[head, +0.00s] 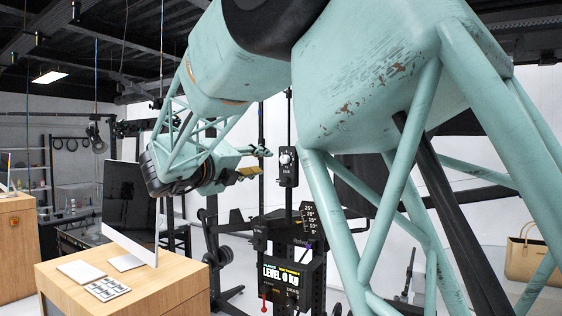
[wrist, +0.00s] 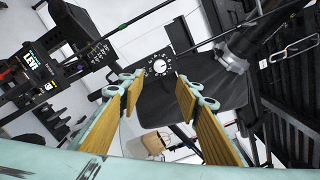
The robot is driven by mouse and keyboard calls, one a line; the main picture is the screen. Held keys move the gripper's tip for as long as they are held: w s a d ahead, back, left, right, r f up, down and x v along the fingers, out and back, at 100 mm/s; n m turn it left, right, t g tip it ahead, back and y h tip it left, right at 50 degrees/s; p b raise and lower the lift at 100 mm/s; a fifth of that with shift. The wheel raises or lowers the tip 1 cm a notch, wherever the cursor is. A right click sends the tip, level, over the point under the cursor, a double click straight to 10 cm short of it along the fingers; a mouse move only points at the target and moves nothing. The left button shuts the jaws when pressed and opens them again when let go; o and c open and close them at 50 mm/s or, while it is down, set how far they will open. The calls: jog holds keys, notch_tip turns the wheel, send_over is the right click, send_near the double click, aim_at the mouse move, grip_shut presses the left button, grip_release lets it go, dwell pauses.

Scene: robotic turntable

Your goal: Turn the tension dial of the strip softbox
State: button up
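The tension dial (wrist: 160,66) is a small white-faced knob with tick marks on a black box. In the wrist view it shows beyond and between my fingertips, a little above their middle. In the head view the dial (head: 286,159) sits on a black box on a dark upright post. A dark grey panel (wrist: 190,100), perhaps the strip softbox, lies behind it in the wrist view. My gripper (head: 255,162) is open, with yellow-brown pads, just left of the dial in the head view. My gripper (wrist: 160,84) is empty; no contact with the dial is visible.
A black machine with a "LEVEL 0 KG" display (head: 285,274) stands below the dial. A wooden desk (head: 170,282) with a monitor (head: 130,205) is at the lower left. A tan bag (head: 525,258) is at the far right. My arm hides much of the right side.

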aim_at(283, 159)
jog(key=shift+w+d, duration=0.1)
jog(key=shift+w, duration=0.05)
jog(key=shift+p+x, duration=0.95)
jog(key=shift+x, duration=5.8)
jog(key=c, duration=0.9)
jog(key=shift+o, duration=0.2)
